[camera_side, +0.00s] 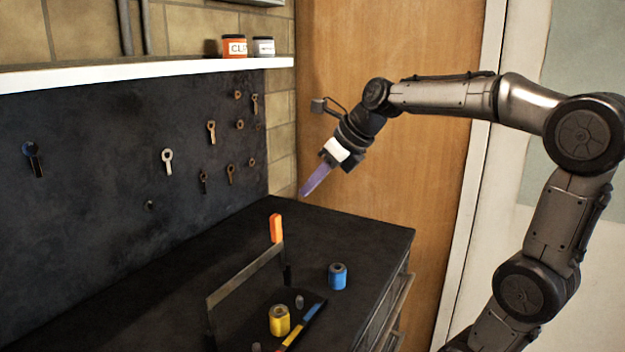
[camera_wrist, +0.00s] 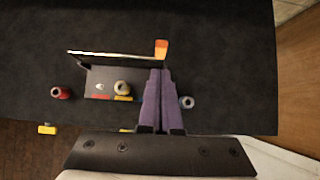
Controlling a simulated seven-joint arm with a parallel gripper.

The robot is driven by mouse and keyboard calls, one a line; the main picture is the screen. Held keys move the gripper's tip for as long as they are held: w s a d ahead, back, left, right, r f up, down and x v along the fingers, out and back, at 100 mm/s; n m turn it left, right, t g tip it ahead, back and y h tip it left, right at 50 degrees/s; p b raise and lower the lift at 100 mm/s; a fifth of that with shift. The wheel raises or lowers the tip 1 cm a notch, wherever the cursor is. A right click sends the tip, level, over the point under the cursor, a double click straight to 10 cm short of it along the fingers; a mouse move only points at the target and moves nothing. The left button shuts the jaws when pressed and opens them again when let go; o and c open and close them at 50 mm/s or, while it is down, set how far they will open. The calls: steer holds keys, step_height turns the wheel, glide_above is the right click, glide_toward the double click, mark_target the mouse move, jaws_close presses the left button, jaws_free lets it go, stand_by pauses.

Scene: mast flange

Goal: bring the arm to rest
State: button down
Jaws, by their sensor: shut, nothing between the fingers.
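My gripper (camera_side: 303,193) hangs above the black workbench (camera_side: 350,232), tilted down to the left, with its purple fingers together and nothing between them. In the wrist view my gripper (camera_wrist: 160,74) shows its two fingers side by side. They hide part of the black stand (camera_wrist: 87,78) below. The gripper is clear of everything I can see.
The stand's upright wall (camera_side: 245,275) has an orange block (camera_side: 276,228) at its far end. A yellow cylinder (camera_side: 279,320) stands on the stand, a blue one (camera_side: 338,277) beside it. A red one (camera_wrist: 61,93) lies left. Tools hang on the back panel (camera_side: 90,180).

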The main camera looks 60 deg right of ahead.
steer(key=s+a+n+y, duration=0.1)
steer(key=s+a+n, duration=0.7)
steer(key=a+n, duration=0.15)
steer(key=s+f+n+g, duration=0.1)
steer(key=s+f+n, duration=0.4)
steer(key=n, duration=0.8)
steer(key=s+a+f+n+g+h, duration=0.1)
steer(key=s+f+n, duration=0.4)
steer(key=n, duration=0.8)
steer(key=shift+f, duration=0.85)
